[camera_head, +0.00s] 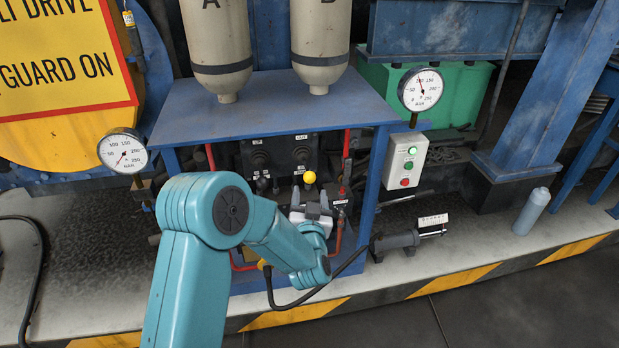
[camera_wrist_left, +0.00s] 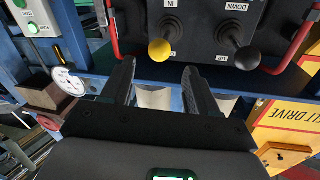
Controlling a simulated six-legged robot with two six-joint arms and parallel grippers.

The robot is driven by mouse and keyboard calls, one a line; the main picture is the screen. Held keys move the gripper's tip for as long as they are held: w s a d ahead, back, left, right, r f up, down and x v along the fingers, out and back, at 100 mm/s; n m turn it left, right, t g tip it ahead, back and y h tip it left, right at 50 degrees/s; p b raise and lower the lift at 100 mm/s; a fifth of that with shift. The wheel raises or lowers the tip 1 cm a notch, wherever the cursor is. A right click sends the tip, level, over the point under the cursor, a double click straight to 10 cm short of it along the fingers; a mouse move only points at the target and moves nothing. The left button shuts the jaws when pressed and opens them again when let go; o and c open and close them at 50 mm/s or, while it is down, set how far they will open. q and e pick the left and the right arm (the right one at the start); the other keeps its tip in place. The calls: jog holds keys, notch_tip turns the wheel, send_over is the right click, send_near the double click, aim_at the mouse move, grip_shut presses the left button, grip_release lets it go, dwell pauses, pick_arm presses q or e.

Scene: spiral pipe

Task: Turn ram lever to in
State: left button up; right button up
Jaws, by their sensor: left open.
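The lever with the yellow ball knob (camera_head: 309,177) stands out from the black valve panel (camera_head: 258,155) under the blue bench. In the left wrist view the yellow knob (camera_wrist_left: 160,49) sits below a label reading IN. My left gripper (camera_head: 312,198) is open and faces the panel. In the wrist view its fingertips (camera_wrist_left: 158,66) stand either side of a line to the yellow knob, which shows just past them. No contact is visible. My right gripper is not in view.
A black-knobbed lever (camera_wrist_left: 247,58) marked DOWN and UP is beside the yellow one. Red pipes (camera_wrist_left: 114,30) flank the panel. A button box (camera_head: 407,160) hangs on the right, and a small cylinder (camera_head: 398,241) lies below it. The blue bench top (camera_head: 260,105) overhangs.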

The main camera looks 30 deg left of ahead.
aim_at(310, 182)
pick_arm(q)
jog(key=x, duration=0.8)
